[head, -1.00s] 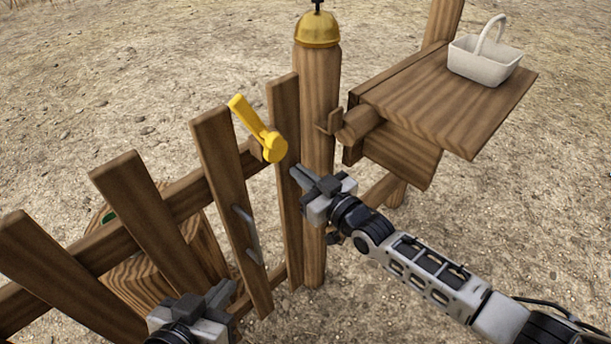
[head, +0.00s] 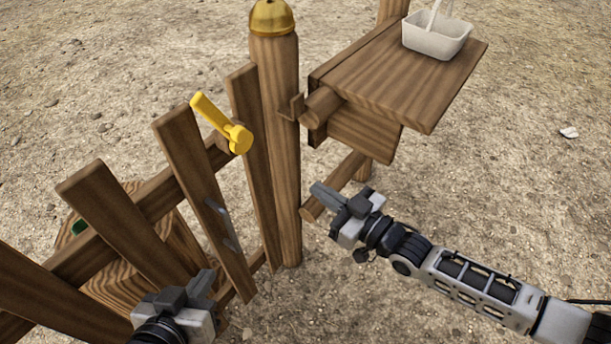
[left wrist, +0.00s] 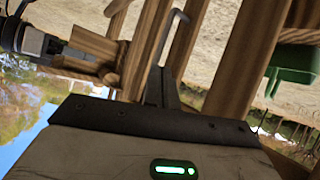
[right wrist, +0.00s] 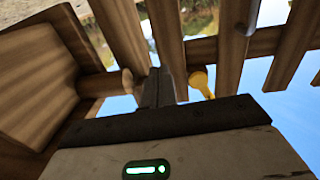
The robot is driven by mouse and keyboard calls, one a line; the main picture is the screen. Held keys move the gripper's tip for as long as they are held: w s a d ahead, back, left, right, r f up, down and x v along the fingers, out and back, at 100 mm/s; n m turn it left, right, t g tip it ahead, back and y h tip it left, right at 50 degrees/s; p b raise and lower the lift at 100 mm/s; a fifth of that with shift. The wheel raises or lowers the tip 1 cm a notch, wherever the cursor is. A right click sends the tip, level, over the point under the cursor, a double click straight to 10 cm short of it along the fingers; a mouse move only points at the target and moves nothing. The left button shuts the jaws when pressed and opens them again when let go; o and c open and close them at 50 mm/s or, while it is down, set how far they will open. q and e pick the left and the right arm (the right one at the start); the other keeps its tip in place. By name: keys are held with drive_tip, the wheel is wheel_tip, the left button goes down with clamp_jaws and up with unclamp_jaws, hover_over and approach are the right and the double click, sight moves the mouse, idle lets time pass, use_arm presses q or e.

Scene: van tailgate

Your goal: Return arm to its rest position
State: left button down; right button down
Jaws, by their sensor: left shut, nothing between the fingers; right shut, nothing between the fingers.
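My right gripper (head: 341,202) is shut and empty in the head view, in the open space to the right of the gate post (head: 278,150). Its closed fingers (right wrist: 160,90) show in the right wrist view. My left gripper (head: 195,292) is shut and empty low in the head view, in front of the fence slats (head: 120,215). Its closed fingers (left wrist: 165,88) show in the left wrist view. The yellow latch lever (head: 222,124) is on the gate, tilted up to the left, and apart from both grippers. It also shows in the right wrist view (right wrist: 201,82).
A wooden shelf (head: 390,80) bearing a white basket (head: 436,38) stands at the upper right. A brass bell (head: 271,17) tops the post. A metal handle (head: 222,222) is on a slat. A stump (head: 130,285) stands behind the fence.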

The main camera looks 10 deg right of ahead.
drive_tip(key=shift+s+d, duration=0.1)
drive_tip(key=shift+s, duration=0.15)
